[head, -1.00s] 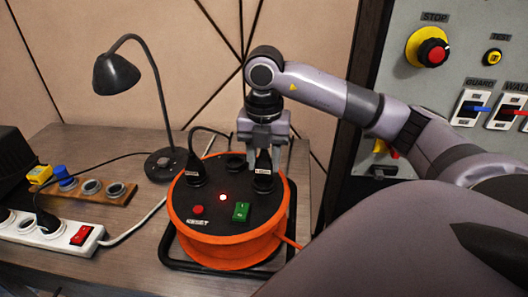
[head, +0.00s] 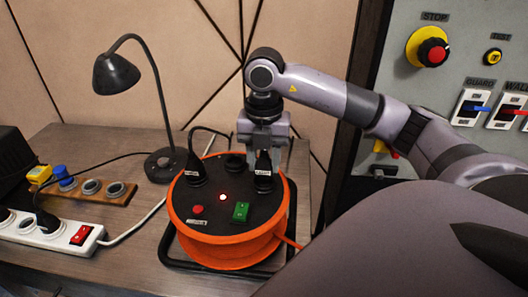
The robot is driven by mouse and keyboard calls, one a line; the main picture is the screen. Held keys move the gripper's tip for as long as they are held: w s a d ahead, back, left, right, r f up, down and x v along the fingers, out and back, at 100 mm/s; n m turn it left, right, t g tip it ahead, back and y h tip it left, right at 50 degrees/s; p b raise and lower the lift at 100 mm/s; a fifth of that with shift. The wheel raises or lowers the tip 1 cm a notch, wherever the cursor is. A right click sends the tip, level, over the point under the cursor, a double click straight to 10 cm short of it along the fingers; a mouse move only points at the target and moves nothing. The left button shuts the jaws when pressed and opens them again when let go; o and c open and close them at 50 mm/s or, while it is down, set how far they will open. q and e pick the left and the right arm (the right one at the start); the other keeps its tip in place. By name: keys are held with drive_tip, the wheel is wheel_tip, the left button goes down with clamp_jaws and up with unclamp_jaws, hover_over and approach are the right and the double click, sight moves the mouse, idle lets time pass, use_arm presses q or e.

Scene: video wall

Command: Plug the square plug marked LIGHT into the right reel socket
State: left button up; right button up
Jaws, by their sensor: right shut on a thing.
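The orange cable reel (head: 225,235) stands on the table with a black top face. My right gripper (head: 263,155) points down over the right side of the reel and is shut on a black plug (head: 264,182) with a small white label. The label is too small to read surely. The plug is upright at the right reel socket, whose opening is hidden beneath it; I cannot tell how deep it sits. Another black plug (head: 194,172) with a cord stands in the left reel socket. The back reel socket (head: 236,163) looks empty. My left gripper is not in view.
A desk lamp (head: 117,74) stands behind left. A white power strip (head: 50,232) and a wooden socket board (head: 108,195) lie left. A control panel (head: 400,85) rises at right.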

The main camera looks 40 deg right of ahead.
drive_tip(key=shift+f+b, duration=0.65)
drive_tip(key=shift+f, duration=0.25)
idle(0.6)
drive_tip(key=o, duration=1.7)
drive_tip(key=shift+c, duration=0.2)
drive_tip(key=shift+r, duration=0.1)
drive_tip(key=shift+r+p, duration=2.5)
drive_tip(key=shift+r, duration=0.5)
drive_tip(key=shift+f, duration=0.1)
